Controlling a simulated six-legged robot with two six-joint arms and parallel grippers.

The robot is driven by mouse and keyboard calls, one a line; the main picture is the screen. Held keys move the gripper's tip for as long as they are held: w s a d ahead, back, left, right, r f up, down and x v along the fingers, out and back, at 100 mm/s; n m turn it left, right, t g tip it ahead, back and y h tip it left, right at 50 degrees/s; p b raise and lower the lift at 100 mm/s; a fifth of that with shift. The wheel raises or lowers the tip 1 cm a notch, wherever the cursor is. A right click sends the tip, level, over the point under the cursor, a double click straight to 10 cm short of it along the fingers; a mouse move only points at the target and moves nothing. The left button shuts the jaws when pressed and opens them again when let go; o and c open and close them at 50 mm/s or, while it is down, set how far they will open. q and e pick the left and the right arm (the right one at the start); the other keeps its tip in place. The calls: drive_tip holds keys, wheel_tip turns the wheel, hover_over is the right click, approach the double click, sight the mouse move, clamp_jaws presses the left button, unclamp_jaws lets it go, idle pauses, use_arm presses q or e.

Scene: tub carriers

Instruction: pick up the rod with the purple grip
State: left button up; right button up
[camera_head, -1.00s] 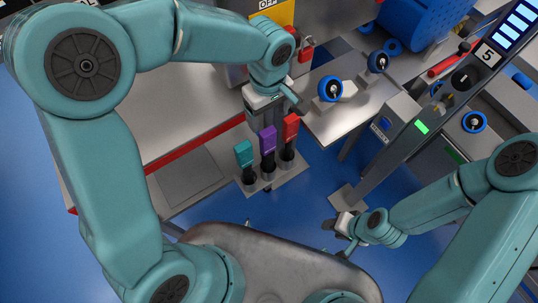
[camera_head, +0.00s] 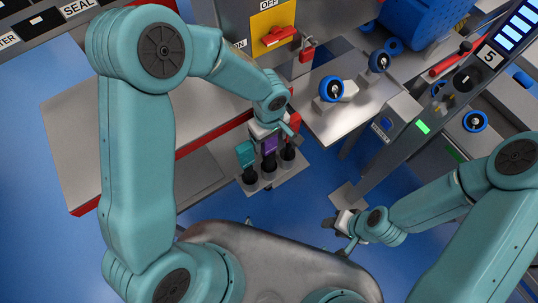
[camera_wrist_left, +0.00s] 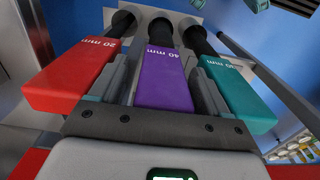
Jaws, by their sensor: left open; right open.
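The rod with the purple grip (camera_head: 269,145) stands upright in the middle of a small rack (camera_head: 296,168), between a rod with a teal grip (camera_head: 245,153) and one with a red grip (camera_head: 294,123). My left gripper (camera_head: 267,138) is open at the purple grip and partly covers it. In the left wrist view, the purple grip (camera_wrist_left: 165,78), marked 40 mm, lies between the open fingers. The red grip (camera_wrist_left: 72,77) is left of them and the teal grip (camera_wrist_left: 237,92) right. Whether a finger touches purple is unclear. My right gripper (camera_head: 343,226) is open and empty, away from the rack.
A grey bench with a red edge (camera_head: 95,206) lies left of the rack. A metal table with blue knobs (camera_head: 331,88) is behind it to the right. A post with a lit green panel (camera_head: 422,128) stands further right. Blue floor shows in front.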

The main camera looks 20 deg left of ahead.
use_arm(q)
drive_tip(key=shift+s+r, duration=0.15)
drive_tip(key=shift+s, duration=0.05)
drive_tip(key=c, duration=1)
drive_tip(key=shift+w, duration=0.1)
drive_tip(key=shift+c, duration=0.2)
